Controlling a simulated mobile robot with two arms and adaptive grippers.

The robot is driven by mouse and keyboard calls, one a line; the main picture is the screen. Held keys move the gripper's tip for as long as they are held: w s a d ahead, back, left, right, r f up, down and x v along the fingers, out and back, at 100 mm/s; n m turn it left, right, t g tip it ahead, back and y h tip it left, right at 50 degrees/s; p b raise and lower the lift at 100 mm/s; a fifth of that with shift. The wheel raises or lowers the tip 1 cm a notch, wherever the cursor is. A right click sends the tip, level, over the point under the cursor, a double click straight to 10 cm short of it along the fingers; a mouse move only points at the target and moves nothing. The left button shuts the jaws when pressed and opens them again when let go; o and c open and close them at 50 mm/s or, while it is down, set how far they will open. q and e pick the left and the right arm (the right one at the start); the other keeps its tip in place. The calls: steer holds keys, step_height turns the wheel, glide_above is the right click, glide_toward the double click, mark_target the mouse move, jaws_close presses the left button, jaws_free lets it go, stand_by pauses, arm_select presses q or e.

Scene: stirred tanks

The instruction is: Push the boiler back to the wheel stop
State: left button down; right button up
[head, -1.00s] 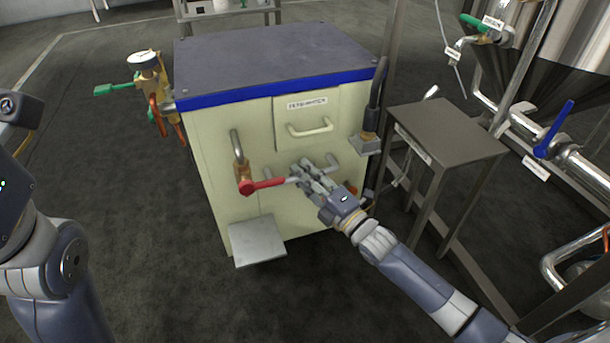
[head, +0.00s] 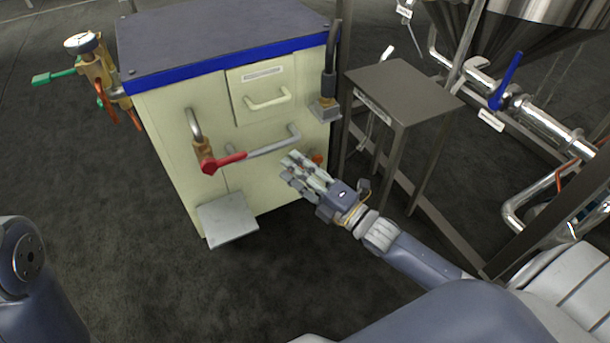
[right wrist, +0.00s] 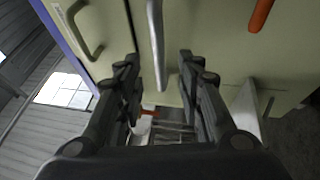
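The boiler (head: 170,140) is a cream cabinet with a dark top and a blue band, standing upright on the floor. Its front has a drawer with a small handle (head: 268,98), a grey bar handle (head: 274,143), a red-handled valve (head: 222,161) and a low grey plate (head: 227,218). My right gripper (head: 298,172) is open and empty in front of the boiler, just below the bar handle's right end. In the right wrist view the bar handle (right wrist: 155,35) shows ahead between the spread fingers, apparently clear of them. My left gripper is out of view. No wheel stop is visible.
A small metal table (head: 404,90) stands close to the boiler's right, beside steel tanks (head: 540,10) and pipes with a blue-handled valve (head: 507,80). A gauge and green valve (head: 55,76) stick out on the boiler's left. The floor at left and in front is clear.

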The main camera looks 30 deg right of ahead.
steer(key=shift+v, duration=1.45)
